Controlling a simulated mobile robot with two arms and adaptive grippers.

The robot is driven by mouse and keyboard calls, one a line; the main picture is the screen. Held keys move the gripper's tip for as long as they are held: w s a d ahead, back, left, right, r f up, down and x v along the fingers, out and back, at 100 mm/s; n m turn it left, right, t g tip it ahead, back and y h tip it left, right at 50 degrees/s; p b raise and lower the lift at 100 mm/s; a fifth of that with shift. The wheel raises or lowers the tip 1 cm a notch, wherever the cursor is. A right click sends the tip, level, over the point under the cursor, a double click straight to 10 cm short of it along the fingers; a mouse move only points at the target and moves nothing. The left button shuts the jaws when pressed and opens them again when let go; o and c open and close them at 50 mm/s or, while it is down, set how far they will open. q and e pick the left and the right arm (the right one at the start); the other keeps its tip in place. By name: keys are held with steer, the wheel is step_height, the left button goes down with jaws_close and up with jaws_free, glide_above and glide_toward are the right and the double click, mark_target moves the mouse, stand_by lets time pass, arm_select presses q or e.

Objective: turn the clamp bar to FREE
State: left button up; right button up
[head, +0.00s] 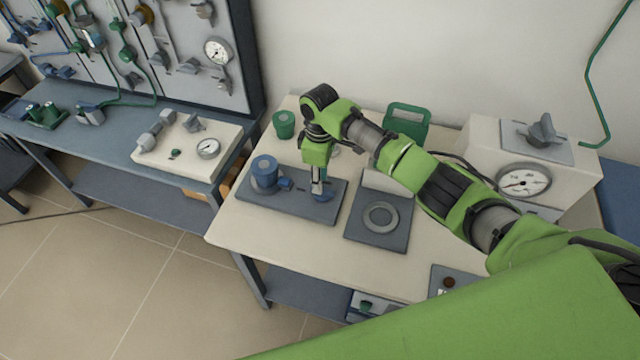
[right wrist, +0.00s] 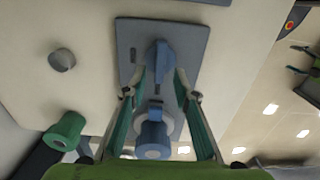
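The blue clamp bar (head: 319,190) stands at the right end of a dark blue-grey base plate (head: 262,205) on the light bench. It also shows in the right wrist view (right wrist: 159,55), lengthwise on the plate. My right gripper (head: 318,178) reaches down over the bar. In the right wrist view its open fingertips (right wrist: 161,76) are on either side of the bar; whether they touch it is unclear. A blue cylinder (head: 264,172) stands at the other end of the plate. No FREE marking is legible. My left gripper is not in view.
A dark square plate with a ring (head: 380,217) lies just right of the base plate. A green cup (head: 284,124) and a green-handled item (head: 408,118) stand behind. A cream gauge box (head: 560,160) is at the right. The front left bench top is clear.

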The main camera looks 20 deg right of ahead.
step_height(320, 180, up, 9)
steer(key=shift+f, duration=0.15)
stand_by(0.8)
